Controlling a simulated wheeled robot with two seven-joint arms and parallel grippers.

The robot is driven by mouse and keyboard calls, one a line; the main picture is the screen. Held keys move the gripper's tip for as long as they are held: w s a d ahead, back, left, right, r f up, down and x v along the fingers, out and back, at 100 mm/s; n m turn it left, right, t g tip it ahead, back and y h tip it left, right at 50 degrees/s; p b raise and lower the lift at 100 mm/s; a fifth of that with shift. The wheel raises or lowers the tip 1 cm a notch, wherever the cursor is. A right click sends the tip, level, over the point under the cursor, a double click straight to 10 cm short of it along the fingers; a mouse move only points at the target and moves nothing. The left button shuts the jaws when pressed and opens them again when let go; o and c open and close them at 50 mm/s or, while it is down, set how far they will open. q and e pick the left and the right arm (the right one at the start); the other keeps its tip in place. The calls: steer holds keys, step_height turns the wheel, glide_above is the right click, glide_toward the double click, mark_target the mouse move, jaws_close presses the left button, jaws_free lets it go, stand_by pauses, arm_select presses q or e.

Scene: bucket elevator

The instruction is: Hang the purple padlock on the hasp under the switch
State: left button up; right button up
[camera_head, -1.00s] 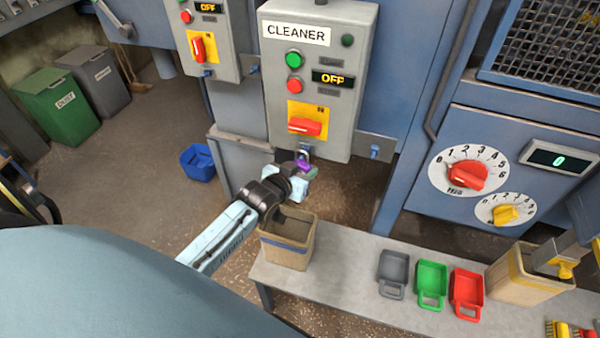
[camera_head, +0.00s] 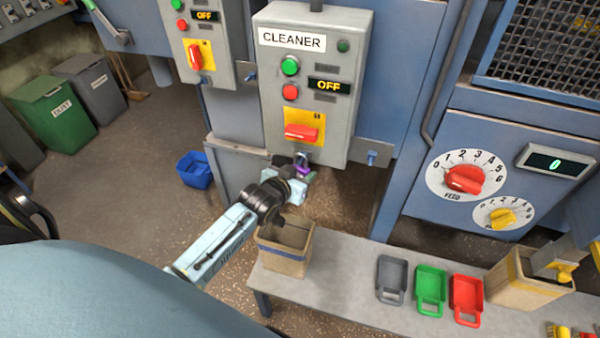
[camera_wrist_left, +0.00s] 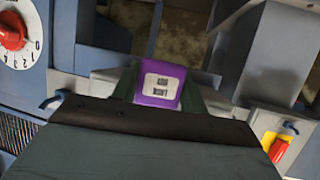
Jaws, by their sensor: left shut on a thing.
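The purple padlock (camera_head: 303,170) is held in my left gripper (camera_head: 302,172), just below the CLEANER switch box (camera_head: 318,80). In the left wrist view the padlock (camera_wrist_left: 161,84) shows its purple body with a pale label between the fingers. The red switch handle (camera_head: 301,133) lies level on its yellow plate. The hasp (camera_head: 303,157) is a small metal part at the box's lower edge, right above the padlock. I cannot tell whether the shackle is around the hasp or only near it. My right gripper is not in view.
A bench (camera_head: 350,290) below carries a tan bucket (camera_head: 284,250), a grey scoop (camera_head: 391,278), a green scoop (camera_head: 430,287) and a red scoop (camera_head: 466,297). A blue bucket (camera_head: 195,169) stands on the floor at left. Hooks sit on the blue frame beside the box.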

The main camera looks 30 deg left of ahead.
arm_select(q)
steer(key=shift+f+b, duration=0.3)
steer(key=shift+f, duration=0.4)
steer(key=o, duration=1.1)
steer(key=shift+s, duration=0.1)
steer(key=s+p, duration=0.1)
steer(key=s, duration=0.2)
steer(key=s+d+p, duration=0.1)
steer(key=s+p, duration=0.1)
steer(key=s, duration=0.1)
steer(key=s+d+p, duration=0.1)
steer(key=s+p, duration=0.1)
steer(key=s, duration=0.1)
steer(key=shift+s+d+f, duration=0.2)
steer(key=shift+s+f, duration=0.1)
stand_by(0.5)
stand_by(0.4)
